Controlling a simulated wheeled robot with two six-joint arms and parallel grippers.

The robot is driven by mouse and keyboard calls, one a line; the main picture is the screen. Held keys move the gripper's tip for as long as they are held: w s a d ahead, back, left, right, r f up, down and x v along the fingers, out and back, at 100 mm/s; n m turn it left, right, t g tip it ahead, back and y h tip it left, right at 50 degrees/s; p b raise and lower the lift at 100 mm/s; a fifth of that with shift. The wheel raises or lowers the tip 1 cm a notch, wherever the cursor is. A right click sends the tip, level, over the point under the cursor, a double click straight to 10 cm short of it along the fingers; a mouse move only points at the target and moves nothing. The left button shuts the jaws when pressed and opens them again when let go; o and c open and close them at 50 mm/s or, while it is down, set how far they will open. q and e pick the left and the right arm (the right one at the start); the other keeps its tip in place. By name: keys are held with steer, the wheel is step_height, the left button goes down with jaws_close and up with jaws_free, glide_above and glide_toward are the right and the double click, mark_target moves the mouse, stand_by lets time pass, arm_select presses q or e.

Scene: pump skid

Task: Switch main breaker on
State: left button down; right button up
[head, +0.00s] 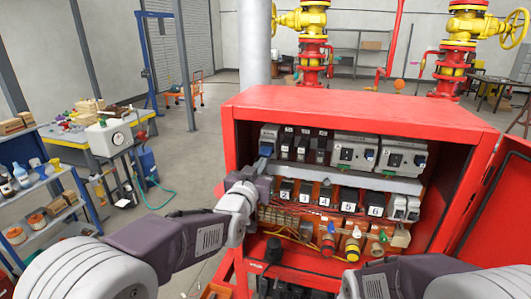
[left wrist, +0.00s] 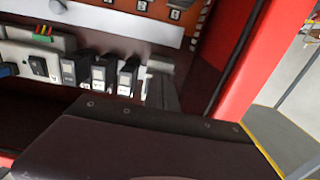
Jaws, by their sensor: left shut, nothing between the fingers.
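The main breaker (head: 269,136) looks like the grey unit at the upper left of the open red cabinet (head: 360,107), with a blue part at its lower end. Whether its lever is up or down I cannot tell. My left gripper (head: 264,168) is shut and empty, just below and in front of this unit; I cannot tell whether it touches. My right gripper is out of view; only part of my right arm shows.
A grey rail (head: 345,179) and a second numbered row lie below. The cabinet door (head: 500,215) is open at right. The left cabinet wall is close to my gripper.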

arm_select(q)
steer(key=shift+r+p, duration=0.35)
steer(key=shift+r, duration=0.5)
steer(key=b+v, duration=0.3)
steer(key=v, duration=0.4)
steer(key=shift+f+b, duration=0.35)
